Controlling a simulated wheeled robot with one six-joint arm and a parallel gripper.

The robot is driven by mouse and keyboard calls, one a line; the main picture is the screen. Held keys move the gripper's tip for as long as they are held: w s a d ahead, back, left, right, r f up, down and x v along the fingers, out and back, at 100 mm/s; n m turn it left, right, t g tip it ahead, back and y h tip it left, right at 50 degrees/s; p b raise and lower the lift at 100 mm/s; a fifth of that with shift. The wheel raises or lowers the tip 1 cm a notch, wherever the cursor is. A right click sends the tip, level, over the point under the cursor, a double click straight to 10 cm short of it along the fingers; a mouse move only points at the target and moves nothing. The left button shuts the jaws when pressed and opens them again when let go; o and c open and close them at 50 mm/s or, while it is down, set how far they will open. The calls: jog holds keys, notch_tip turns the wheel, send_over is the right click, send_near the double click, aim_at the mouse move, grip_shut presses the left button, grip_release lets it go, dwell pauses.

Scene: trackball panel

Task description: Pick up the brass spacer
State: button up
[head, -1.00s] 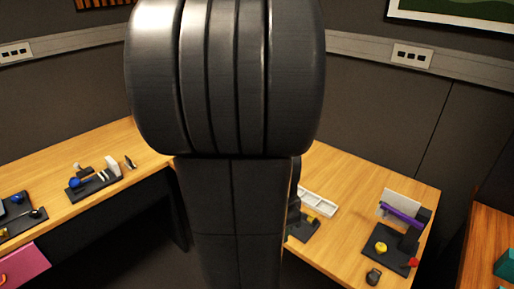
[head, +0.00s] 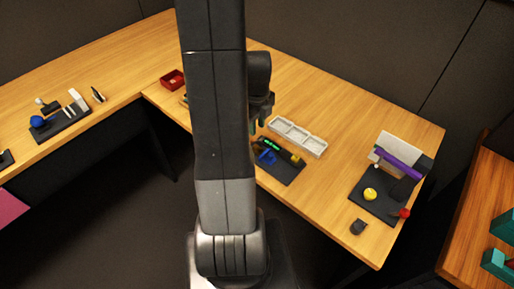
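I cannot pick out the brass spacer with certainty. In the head view a small yellow piece (head: 297,159) sits at the right end of a dark panel (head: 288,174) on the right-hand desk, beside blue and green parts. A rounder yellow piece (head: 370,194) sits on another dark panel farther right. My gripper (head: 258,122) hangs over the desk to the left of the white tray, largely hidden behind my arm. Its fingers are too small and covered to tell open from shut, and I see nothing clearly held.
A white compartment tray (head: 298,137) lies behind the middle panel. A red box (head: 172,79) stands at the back left. A purple bar (head: 397,163) and a red knob (head: 404,213) are at the right panel. A small dark object (head: 358,227) lies near the front edge.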

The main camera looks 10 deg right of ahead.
send_over(257, 148)
jog(key=f, duration=0.4)
jog(key=shift+w+f, duration=0.25)
jog(key=shift+w, duration=0.05)
jog(key=shift+s+f+p, duration=0.2)
jog(key=shift+f+p, duration=0.6)
jog(key=shift+f, duration=1.75)
grip_shut()
